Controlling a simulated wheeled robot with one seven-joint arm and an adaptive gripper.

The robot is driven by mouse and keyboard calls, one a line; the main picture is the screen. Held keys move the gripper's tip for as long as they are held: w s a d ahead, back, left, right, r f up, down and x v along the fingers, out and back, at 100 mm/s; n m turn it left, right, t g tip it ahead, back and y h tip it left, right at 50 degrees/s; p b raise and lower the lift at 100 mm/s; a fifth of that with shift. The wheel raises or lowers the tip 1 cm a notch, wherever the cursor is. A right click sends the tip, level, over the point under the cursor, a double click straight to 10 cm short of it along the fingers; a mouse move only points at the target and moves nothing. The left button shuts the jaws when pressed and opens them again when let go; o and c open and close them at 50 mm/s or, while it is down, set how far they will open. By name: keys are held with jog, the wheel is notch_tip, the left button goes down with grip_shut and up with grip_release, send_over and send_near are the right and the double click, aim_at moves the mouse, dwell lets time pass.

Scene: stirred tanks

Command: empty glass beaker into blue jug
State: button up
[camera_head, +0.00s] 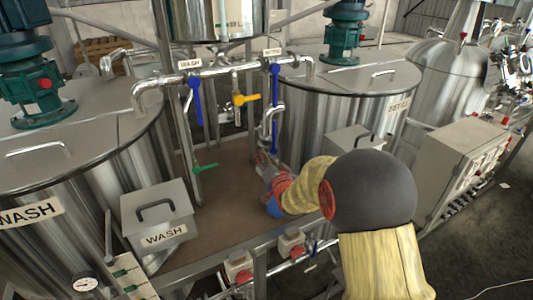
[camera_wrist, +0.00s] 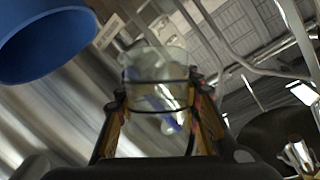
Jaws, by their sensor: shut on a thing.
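In the wrist view the glass beaker (camera_wrist: 153,58) is clear and sits between the two fingers of my gripper (camera_wrist: 158,92). The gripper is shut on it, with a finger on each side. A blue jug (camera_wrist: 45,42) fills the upper left corner of the wrist view, cut off by the frame edge. It is beside the beaker in the picture and apart from it. In the head view my arm reaches in between the two tanks. The beaker and gripper are too small and hidden there to make out. I cannot tell whether the beaker holds anything.
The WASH tank (camera_head: 75,170) stands at left and another steel tank (camera_head: 345,105) at back right. Pipes with blue-handled valves (camera_head: 196,85) and a yellow one (camera_head: 245,99) cross between them. A grey control box (camera_head: 460,165) stands at right. The brown platform (camera_head: 225,190) is partly bare.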

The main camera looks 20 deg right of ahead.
jog(key=n+g+p, duration=0.1)
jog(key=n+g+h+p, duration=0.1)
jog(key=n+p, duration=0.1)
jog(key=n+g+p, duration=0.1)
jog(key=n+p, duration=0.1)
jog(key=shift+s+d+r+h, duration=0.3)
jog(key=shift+d+r+h, duration=0.1)
jog(key=shift+p, duration=0.4)
jog(key=shift+d+f, duration=0.1)
